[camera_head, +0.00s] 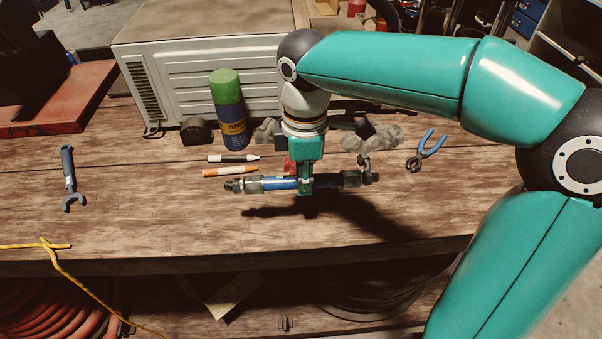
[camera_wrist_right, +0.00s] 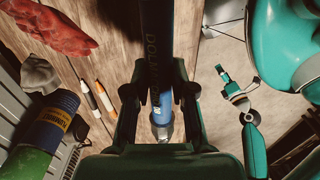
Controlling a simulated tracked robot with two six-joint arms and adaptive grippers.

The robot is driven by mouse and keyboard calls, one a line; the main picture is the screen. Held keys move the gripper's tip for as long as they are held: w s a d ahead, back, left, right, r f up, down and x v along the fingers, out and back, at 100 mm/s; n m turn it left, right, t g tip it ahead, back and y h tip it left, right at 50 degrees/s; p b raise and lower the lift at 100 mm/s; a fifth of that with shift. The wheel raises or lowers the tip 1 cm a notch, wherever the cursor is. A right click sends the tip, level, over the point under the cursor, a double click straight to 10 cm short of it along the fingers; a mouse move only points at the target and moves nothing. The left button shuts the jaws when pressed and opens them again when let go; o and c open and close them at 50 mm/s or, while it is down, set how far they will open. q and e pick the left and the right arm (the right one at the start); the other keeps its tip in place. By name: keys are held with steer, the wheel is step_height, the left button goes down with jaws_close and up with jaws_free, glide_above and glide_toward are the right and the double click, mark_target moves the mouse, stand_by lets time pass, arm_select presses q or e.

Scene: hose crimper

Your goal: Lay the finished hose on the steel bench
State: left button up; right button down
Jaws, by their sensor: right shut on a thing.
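The hose (camera_head: 278,183) is short, blue and dark, with a metal fitting at each end. My right gripper (camera_head: 305,186) is shut on its middle and holds it level above a worn wooden bench top (camera_head: 130,220), with its shadow below. In the right wrist view the hose (camera_wrist_right: 159,40) runs between the fingers of my right gripper (camera_wrist_right: 160,100), with dark lettering and a blue part near one fitting. My left gripper (camera_wrist_right: 222,74) seems to show small at the right of that view; its fingers are too small to judge. I see no clearly steel bench top.
A blue can with a green cap (camera_head: 229,110), two markers (camera_head: 230,172), pliers (camera_head: 427,150) and a wrench (camera_head: 68,178) are on the wooden top. A ribbed metal machine (camera_head: 205,70) stands behind. A yellow cord (camera_head: 60,262) hangs at the left front. The left front wood is mostly clear.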

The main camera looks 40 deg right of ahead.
steer(key=b, duration=0.6)
glide_above(304, 219)
step_height(304, 219, down, 8)
steer(key=shift+f, duration=0.1)
steer(key=shift+f+b, duration=0.5)
steer(key=shift+f, duration=0.25)
steer(key=shift+f+b, duration=0.4)
steer(key=shift+f, duration=0.1)
steer(key=c, duration=0.9)
jaws_free()
step_height(304, 219, up, 12)
steer(key=shift+f, duration=0.1)
